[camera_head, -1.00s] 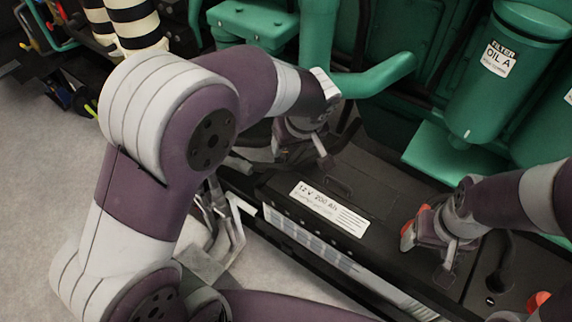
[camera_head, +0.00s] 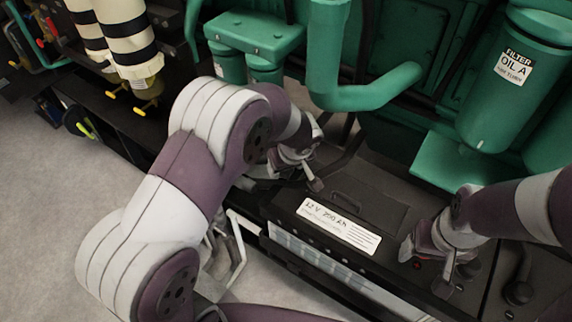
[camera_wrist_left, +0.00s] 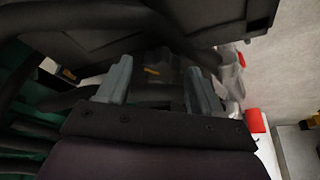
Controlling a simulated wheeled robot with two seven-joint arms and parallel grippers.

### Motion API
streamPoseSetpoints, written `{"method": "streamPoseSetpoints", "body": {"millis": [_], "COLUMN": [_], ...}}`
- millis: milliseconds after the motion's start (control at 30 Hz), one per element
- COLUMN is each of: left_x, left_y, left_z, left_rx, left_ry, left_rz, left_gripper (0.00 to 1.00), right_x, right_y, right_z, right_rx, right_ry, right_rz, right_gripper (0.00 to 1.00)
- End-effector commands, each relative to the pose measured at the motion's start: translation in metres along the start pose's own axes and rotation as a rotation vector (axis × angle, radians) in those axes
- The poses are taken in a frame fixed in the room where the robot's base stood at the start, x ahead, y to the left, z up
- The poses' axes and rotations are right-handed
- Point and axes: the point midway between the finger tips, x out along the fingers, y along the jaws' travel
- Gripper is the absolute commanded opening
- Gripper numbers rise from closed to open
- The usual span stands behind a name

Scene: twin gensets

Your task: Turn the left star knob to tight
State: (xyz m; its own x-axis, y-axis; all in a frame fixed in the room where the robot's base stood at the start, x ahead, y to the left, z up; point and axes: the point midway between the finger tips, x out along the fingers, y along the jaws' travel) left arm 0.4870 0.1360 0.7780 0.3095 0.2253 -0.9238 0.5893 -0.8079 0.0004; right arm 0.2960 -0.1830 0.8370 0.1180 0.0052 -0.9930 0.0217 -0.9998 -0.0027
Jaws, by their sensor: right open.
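I cannot make out the left star knob for certain. My left gripper (camera_head: 306,176) is at the far left end of the black battery (camera_head: 375,212), partly hidden by my arm. In the left wrist view its two grey fingers (camera_wrist_left: 160,88) stand wide apart. A dark part with a small orange mark (camera_wrist_left: 152,71) shows between or beyond them; I cannot tell whether it is the knob or whether they touch it. My right gripper (camera_head: 428,270) is open over the battery's right part, with a bit of red (camera_head: 417,265) showing beside its fingers.
Green engine parts, a green pipe (camera_head: 370,92) and the oil filter A (camera_head: 505,85) stand behind the battery. Dark cables run near my left gripper. Black-and-cream striped cylinders (camera_head: 112,45) stand at the upper left. Floor (camera_head: 60,200) is clear at the left.

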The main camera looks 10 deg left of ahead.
Motion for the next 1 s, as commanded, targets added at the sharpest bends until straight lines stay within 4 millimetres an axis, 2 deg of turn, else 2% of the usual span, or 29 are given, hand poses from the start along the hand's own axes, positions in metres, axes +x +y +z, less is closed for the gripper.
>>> {"method": "streamPoseSetpoints", "body": {"millis": [33,100,167,467,733,867,1000], "left_x": [0.0,0.0,0.0,0.0,-0.002,-0.003,-0.006], "left_y": [0.0,0.0,0.0,-0.001,-0.001,-0.002,-0.002], "left_z": [0.0,0.0,0.0,0.0,-0.001,-0.001,-0.002], "left_rx": [0.0,0.0,0.0,0.025,0.162,0.267,0.391], "left_ry": [0.0,0.0,0.0,-0.001,0.0,-0.001,-0.002], "left_rz": [0.0,0.0,0.0,0.009,0.066,0.109,0.16], "left_gripper": [0.5,0.27,0.1,0.1,0.1,0.1,0.1], "right_x": [0.0,0.0,0.0,0.0,-0.004,-0.012,-0.029], "right_y": [0.0,0.0,0.0,0.0,0.0,0.0,0.0], "right_z": [0.0,0.0,0.0,0.0,-0.001,-0.001,-0.003], "right_rx": [0.0,0.0,0.0,0.0,0.0,0.0,0.0], "right_ry": [0.0,0.0,0.0,0.0,0.0,0.0,0.0], "right_rz": [0.0,0.0,0.0,0.0,0.0,0.0,0.0], "right_gripper": [0.74,0.74,0.74,0.74,0.74,0.74,0.74]}}
